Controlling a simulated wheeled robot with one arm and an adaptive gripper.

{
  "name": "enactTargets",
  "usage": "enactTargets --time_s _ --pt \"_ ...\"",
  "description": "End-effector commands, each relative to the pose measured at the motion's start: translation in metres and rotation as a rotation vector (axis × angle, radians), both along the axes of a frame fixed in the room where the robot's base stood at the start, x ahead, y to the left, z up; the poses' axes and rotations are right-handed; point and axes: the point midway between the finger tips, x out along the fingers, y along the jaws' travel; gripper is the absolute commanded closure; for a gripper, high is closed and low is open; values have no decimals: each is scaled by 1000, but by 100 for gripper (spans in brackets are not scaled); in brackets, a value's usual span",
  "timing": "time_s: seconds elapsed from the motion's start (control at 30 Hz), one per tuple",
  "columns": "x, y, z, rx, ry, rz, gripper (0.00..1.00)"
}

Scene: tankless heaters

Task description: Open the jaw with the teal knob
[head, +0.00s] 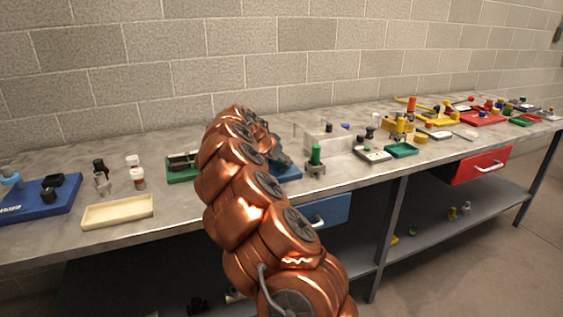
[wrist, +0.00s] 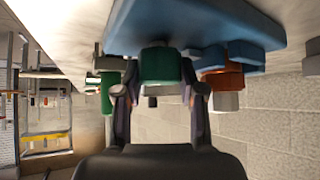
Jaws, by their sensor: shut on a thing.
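In the wrist view a teal knob (wrist: 160,66) sits between the two fingers of my gripper (wrist: 160,80), against a blue base (wrist: 195,22). My gripper is shut on the knob. An orange cylindrical part (wrist: 222,76) and blue blocks are also on the base, right of the knob. In the head view only a part of the blue base (head: 290,173) shows, and my arm hides the knob. My gripper (head: 282,158) is partly seen there, at the base. I cannot make out the jaw or how far it is open.
A clear box (head: 333,138) is behind. A cream tray (head: 118,212) lies farther left. The bench is crowded to the right.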

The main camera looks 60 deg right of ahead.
Motion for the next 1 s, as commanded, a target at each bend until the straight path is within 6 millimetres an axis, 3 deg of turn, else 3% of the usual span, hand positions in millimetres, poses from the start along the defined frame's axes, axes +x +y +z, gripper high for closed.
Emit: enactTargets --time_s 1.0 --pt "0 1 0 4 -2 429 95"
